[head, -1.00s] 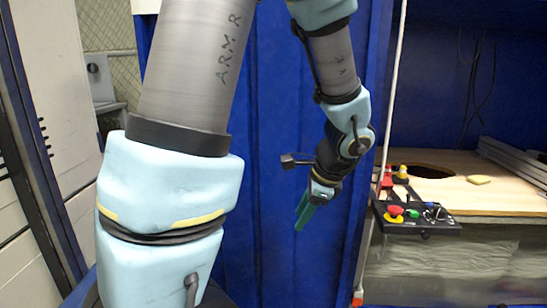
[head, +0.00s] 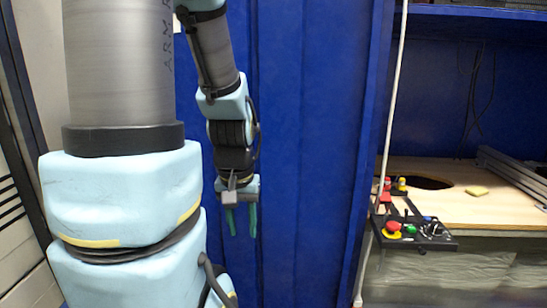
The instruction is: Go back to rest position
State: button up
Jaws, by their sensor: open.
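My gripper (head: 241,220) hangs at the end of my arm, left of the picture's middle, in front of a blue wall panel. Its two green fingers point down and stand apart, with nothing between them. My grey and light blue arm links fill the left side of the view. The gripper is well to the left of the table and touches nothing that I can see.
Cabinets line the left edge.

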notch_tip(320, 180, up, 12)
jog(key=p, duration=1)
jog(key=shift+f, duration=0.1)
